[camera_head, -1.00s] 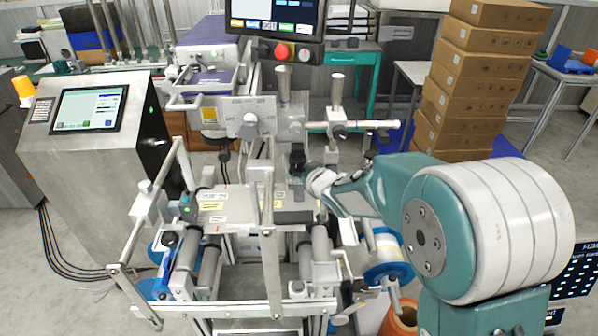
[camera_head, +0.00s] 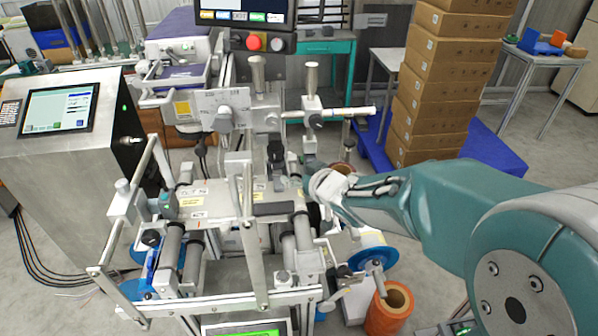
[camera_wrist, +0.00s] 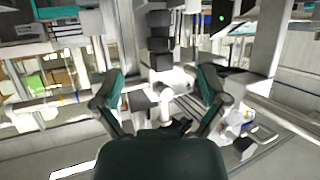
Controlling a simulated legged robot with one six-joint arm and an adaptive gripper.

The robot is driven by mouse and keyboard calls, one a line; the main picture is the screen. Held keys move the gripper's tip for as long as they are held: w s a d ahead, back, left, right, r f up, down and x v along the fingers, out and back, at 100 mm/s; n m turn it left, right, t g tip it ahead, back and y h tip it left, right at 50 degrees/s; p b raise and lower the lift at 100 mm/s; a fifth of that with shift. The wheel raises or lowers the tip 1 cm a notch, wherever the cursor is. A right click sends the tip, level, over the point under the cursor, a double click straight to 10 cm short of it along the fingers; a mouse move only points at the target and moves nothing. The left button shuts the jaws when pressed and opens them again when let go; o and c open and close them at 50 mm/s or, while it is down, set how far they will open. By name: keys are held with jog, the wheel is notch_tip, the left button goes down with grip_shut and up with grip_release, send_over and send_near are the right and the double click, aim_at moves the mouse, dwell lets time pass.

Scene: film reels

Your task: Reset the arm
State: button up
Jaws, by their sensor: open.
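My arm reaches in from the lower right in the head view, with its elbow low at the right edge. My gripper (camera_head: 283,172) is over the right part of the labelling machine (camera_head: 225,203), beside its metal posts; its fingers are small and partly hidden there. In the wrist view my gripper (camera_wrist: 160,98) has its two green fingers spread wide apart. No object is between them. The machine's metal parts and dark blocks lie beyond the fingers.
A control cabinet with a screen (camera_head: 58,110) stands at left. Stacked cardboard boxes (camera_head: 440,85) stand behind the arm. An orange roll (camera_head: 388,310) and a blue-rimmed reel (camera_head: 372,258) sit below it. A small table (camera_head: 545,60) is at the back right. Grey floor shows between.

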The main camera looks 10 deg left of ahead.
jog(key=s+d+r+m+h, duration=0.3)
jog(key=s+d+h, duration=0.1)
jog(key=d, duration=0.4)
jog(key=s+d+r+m+h, duration=0.2)
jog(key=s+d+h, duration=0.1)
jog(key=d, duration=0.6)
jog(key=s+d+m+g, duration=0.1)
jog(key=s+d+g, duration=0.1)
jog(key=s, duration=0.7)
jog(key=s+d+m+g+h, duration=0.1)
jog(key=s+d+g, duration=0.2)
jog(key=s, duration=0.6)
jog(key=shift+s+f+m, duration=0.25)
jog(key=shift+s+m, duration=0.05)
